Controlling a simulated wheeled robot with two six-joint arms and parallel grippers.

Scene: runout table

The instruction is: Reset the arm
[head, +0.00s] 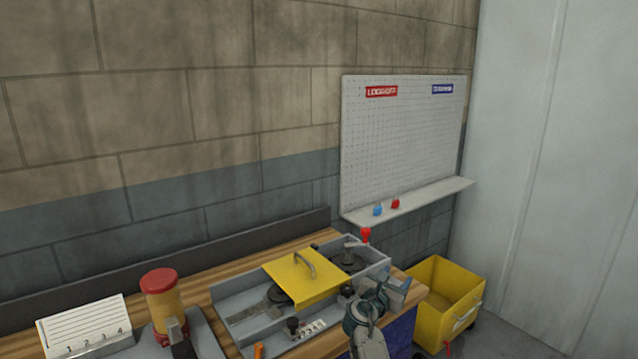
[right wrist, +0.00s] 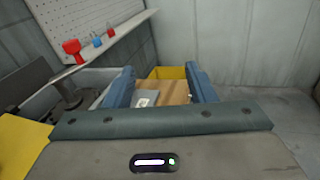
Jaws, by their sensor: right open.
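My right gripper (head: 396,287) is at the right end of the bench, in front of the grey machine tray. In the right wrist view its two blue fingers (right wrist: 162,88) stand apart with nothing between them. Beyond them are the wooden bench top (right wrist: 175,92) and a small pale item (right wrist: 146,98). A red knob (head: 365,234) stands at the back right of the machine tray (head: 228,290); it also shows left of the fingers in the right wrist view (right wrist: 72,46). My left gripper is not in view.
A yellow cover (head: 300,280) with a handle lies over the tray. A yellow bin (head: 440,300) stands right of the bench. A red-lidded yellow container (head: 163,297) and a numbered card holder (head: 85,325) are at left. Blue (head: 377,209) and red (head: 395,203) items sit on the pegboard shelf.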

